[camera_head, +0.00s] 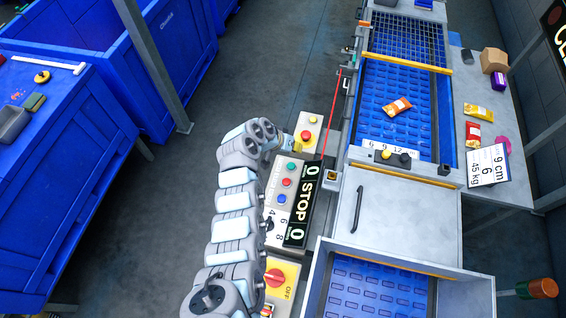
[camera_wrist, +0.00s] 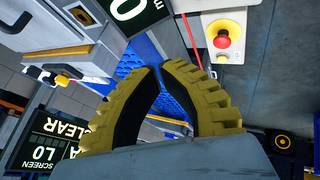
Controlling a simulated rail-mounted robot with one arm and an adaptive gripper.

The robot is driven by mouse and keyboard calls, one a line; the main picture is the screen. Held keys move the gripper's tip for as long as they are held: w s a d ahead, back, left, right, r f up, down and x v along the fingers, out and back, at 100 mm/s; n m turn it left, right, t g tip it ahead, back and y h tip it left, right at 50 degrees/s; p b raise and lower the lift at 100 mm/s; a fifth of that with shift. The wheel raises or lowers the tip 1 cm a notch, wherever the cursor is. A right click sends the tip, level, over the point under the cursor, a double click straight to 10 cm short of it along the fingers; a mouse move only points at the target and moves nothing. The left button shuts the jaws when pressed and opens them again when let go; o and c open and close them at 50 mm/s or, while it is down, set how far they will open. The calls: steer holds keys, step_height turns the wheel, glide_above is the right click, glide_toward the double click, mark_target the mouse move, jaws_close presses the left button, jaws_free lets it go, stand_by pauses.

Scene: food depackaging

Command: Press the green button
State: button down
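The green button (camera_head: 291,167) is a small round button at the top of a column of buttons on a light control panel in the head view. A red button (camera_head: 288,182) and a blue button (camera_head: 282,198) sit below it. My gripper (camera_head: 300,147) is just above and slightly right of the green button in the picture, apart from it. In the wrist view my gripper's yellow, ridged fingers (camera_wrist: 161,70) lean together, tips nearly meeting, with nothing held between them. I cannot make out the green button in the wrist view.
A red emergency stop (camera_wrist: 222,40) on a pale panel is close to my gripper; it also shows in the head view (camera_head: 306,135). A black STOP sign (camera_head: 301,205) stands right of the buttons. A blue conveyor (camera_head: 382,108) carries an orange packet (camera_head: 397,107).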

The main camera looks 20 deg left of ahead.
steer(key=shift+f, duration=0.15)
stand_by(0.3)
steer(key=b, duration=0.3)
glide_above(294, 165)
steer(key=shift+f, duration=2.7)
steer(key=shift+f+b, duration=1.55)
steer(key=shift+b, duration=0.1)
steer(key=shift+f, duration=0.15)
steer(key=shift+d+f+b, duration=0.1)
steer(key=shift+f+b, duration=0.2)
steer(key=shift+b, duration=0.3)
